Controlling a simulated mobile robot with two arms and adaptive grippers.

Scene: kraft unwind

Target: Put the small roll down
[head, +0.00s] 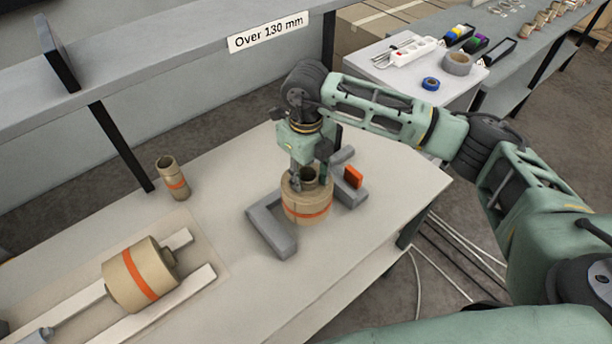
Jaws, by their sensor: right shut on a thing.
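The small roll (308,208), brown kraft with an orange band and a hollow core, stands upright at the right end of the grey table. My right gripper (309,180) comes down from above and is shut on it at the top, near the core. The roll sits between grey angled blocks (270,233); its underside is hidden, so I cannot tell whether it rests on the table. My left gripper is not in view.
A larger banded roll (125,284) lies on its side on pale rails (190,290). A thin upright roll (168,170) stands behind it. An orange piece (353,177) is beside the blocks. A shelf labelled "Over 130 mm" (268,33) runs above the table. The table's front middle is clear.

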